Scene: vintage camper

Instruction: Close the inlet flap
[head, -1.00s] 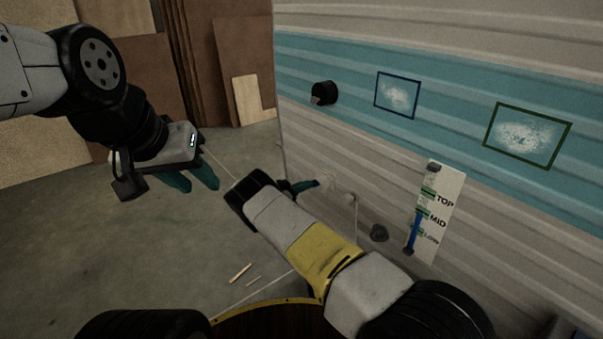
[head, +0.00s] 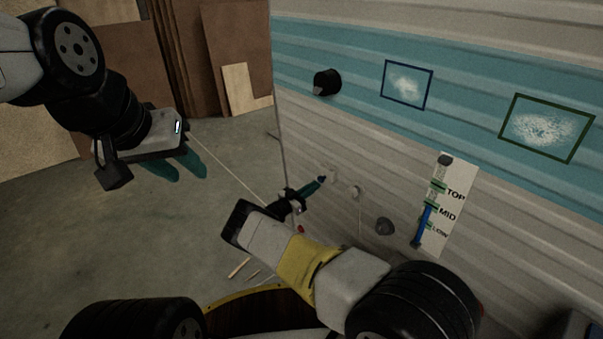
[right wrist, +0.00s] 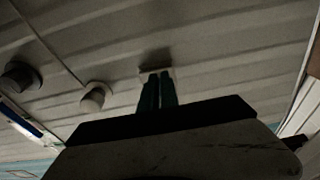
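A small pale fitting (head: 331,173) on the camper's lower wall is probably the inlet flap; whether it is open or shut is too small to tell. My right gripper (head: 320,181) has its teal fingertips right by it. In the right wrist view the fingers (right wrist: 159,82) are together, with nothing seen between them. Their tips reach a small plate (right wrist: 155,69) on the wall, dark above and pale at its edge; contact cannot be told. My left gripper (head: 180,168) hangs at the left, away from the wall, its two teal fingers apart and empty.
A white knob (head: 356,192) and a grey round fitting (head: 385,226) sit right of the pale fitting. A gauge board (head: 455,206) marked TOP, MID, LOW is farther right. A black cylinder (head: 327,82) juts out above.

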